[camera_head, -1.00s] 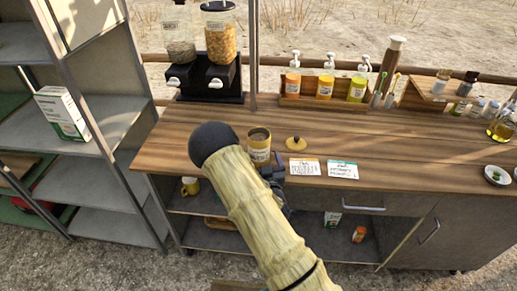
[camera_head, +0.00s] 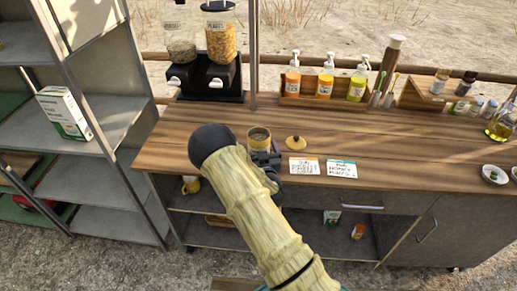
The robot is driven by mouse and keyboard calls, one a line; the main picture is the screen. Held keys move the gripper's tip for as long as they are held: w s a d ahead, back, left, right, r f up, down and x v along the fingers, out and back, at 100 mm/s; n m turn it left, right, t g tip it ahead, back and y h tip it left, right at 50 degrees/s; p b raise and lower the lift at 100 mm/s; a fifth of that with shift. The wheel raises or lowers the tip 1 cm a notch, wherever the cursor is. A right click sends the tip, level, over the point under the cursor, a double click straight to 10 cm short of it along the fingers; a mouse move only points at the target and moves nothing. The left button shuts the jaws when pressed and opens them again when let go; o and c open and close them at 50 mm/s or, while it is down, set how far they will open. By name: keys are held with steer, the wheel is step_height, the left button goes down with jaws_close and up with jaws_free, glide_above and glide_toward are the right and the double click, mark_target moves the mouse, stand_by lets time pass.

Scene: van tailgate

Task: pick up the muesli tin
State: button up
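Two paper cards (camera_head: 305,166) lie right of my gripper. A black cereal dispenser (camera_head: 205,78) stands behind and left of the tin. Pump bottles (camera_head: 325,83) stand in a wooden rack at the back. Counter space (camera_head: 400,150) to the right is clear.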

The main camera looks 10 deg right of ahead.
stand_by(0.3)
steer(key=c, duration=1.2)
step_height(320, 180, up, 10)
steer(key=shift+r, duration=0.1)
stand_by(0.5)
